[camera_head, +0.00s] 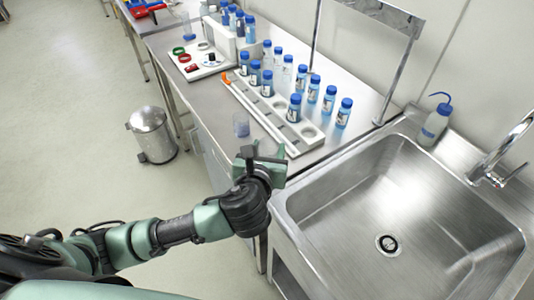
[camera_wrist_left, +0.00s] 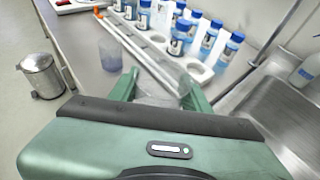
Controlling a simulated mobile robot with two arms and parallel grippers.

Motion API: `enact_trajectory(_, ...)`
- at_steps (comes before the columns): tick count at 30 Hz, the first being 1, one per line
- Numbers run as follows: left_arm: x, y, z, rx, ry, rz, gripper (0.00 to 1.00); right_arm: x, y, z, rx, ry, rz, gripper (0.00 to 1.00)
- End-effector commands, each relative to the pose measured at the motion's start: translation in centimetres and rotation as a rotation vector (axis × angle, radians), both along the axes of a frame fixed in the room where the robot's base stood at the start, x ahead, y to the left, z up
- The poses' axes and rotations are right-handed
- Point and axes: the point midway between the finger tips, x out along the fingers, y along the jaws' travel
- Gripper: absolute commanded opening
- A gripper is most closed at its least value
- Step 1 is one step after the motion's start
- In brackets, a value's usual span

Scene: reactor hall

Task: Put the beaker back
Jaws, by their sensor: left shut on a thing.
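My left gripper (camera_head: 264,164) is over the counter's front edge, near the left corner of the sink. It is shut on a clear, glass-like thing, which looks like the beaker (camera_wrist_left: 156,88), between its fingers in the left wrist view. In the head view the gripper hides most of this thing. Another small glass vessel with a bluish tint (camera_head: 241,125) stands upright on the counter just beyond the gripper, and also shows in the left wrist view (camera_wrist_left: 109,52). My right gripper is not in view.
A white rack with round holes (camera_head: 272,122) lies beyond the gripper, with several blue-capped bottles (camera_head: 328,99) in and around it. A steel sink (camera_head: 400,205) is at the right, with a wash bottle (camera_head: 434,125) behind. A bin (camera_head: 152,135) stands on the floor.

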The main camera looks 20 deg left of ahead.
Motion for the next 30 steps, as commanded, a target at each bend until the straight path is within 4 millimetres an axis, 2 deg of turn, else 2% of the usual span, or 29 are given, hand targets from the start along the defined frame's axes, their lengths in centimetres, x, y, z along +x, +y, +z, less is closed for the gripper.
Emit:
enact_trajectory(1,1.5,-0.3,1.4,0.004,-0.014,0.025,0.04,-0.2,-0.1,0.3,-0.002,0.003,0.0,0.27)
enact_trajectory(3,3.0,-0.4,2.6,0.006,-0.014,0.075,0.04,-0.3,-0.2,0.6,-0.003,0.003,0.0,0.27)
enact_trajectory(9,6.4,0.5,6.8,0.004,-0.013,0.229,0.04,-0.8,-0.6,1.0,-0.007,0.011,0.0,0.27)
enact_trajectory(13,7.6,1.5,9.2,0.004,-0.008,0.311,0.04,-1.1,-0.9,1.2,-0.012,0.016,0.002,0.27)
enact_trajectory(17,8.1,2.1,10.3,0.004,-0.004,0.357,0.04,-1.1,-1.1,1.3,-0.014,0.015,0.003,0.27)
enact_trajectory(20,8.2,2.3,9.7,0.005,0.001,0.371,0.04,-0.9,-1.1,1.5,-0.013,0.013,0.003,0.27)
enact_trajectory(22,8.1,2.3,8.3,0.007,0.003,0.372,0.04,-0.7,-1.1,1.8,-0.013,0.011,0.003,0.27)
enact_trajectory(30,8.1,2.3,1.1,0.008,0.003,0.369,0.04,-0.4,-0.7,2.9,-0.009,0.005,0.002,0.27)
